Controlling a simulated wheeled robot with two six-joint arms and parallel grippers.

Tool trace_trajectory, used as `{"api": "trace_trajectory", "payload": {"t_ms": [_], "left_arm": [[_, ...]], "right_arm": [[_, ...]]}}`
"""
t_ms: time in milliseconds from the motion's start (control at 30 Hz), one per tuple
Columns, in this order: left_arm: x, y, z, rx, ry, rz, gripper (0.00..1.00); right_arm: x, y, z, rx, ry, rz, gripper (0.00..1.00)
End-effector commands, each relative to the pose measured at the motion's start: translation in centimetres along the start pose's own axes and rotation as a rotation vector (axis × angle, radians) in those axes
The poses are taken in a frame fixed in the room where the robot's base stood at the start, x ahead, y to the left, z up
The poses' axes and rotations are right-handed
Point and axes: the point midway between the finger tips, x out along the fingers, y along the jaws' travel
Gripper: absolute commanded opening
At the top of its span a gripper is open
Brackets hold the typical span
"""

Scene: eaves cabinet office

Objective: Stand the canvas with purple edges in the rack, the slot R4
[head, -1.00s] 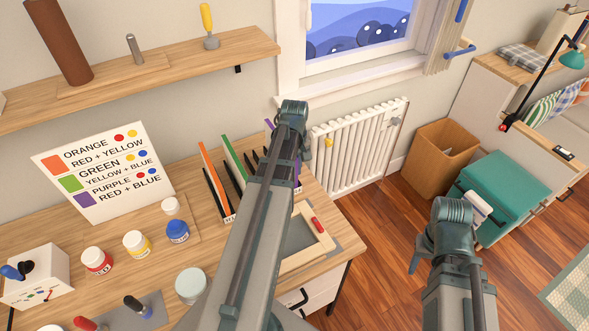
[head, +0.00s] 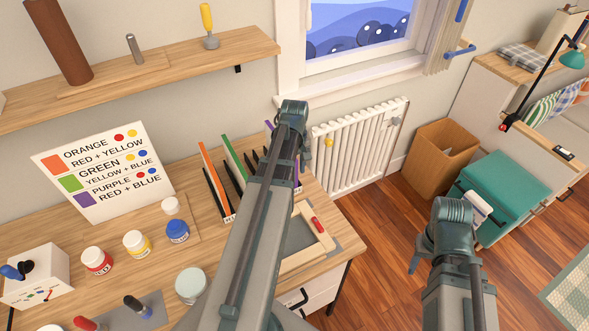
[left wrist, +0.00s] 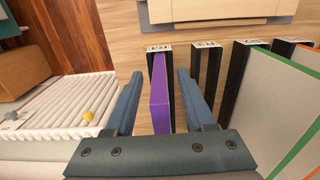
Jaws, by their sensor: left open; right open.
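The canvas with purple edges (left wrist: 159,95) stands upright in the rack's end slot, whose label (left wrist: 159,48) appears to read R4. My left gripper (left wrist: 160,98) is open, with one finger on each side of the purple edge and a visible gap to each. In the head view, only slivers of the purple canvas (head: 268,126) show beside my left arm, which hides the left gripper and much of the rack (head: 229,218). My right gripper (head: 416,261) is low at the right, mostly hidden behind its own wrist, away from the rack.
Canvases with green edges (head: 236,160) and orange edges (head: 212,172) stand in other slots; the slot beside the purple one looks empty. A wooden frame (head: 322,244) lies before the rack. A radiator (head: 360,145) is behind the desk. Paint jars (head: 97,262) and a colour sign (head: 105,172) stand left.

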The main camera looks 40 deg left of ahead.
Motion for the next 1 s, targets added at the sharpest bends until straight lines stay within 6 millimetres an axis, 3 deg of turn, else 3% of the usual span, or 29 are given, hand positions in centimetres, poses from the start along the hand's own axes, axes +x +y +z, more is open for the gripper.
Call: {"api": "trace_trajectory", "payload": {"t_ms": [267, 800, 1000], "left_arm": [[-2.9, 0.0, 0.0, 0.0, 0.0, 0.0, 0.55], [-11.2, 0.0, 0.0, 0.0, 0.0, 0.0, 0.55], [-13.3, 0.0, 0.0, 0.0, 0.0, 0.0, 0.55]], "right_arm": [[-2.9, 0.3, 0.2, 0.0, 0.0, 0.0, 0.5], [-11.1, 1.1, 0.7, -0.002, 0.0, 0.0, 0.5], [-13.2, 1.3, 0.8, 0.001, 0.0, -0.001, 0.5]]}}
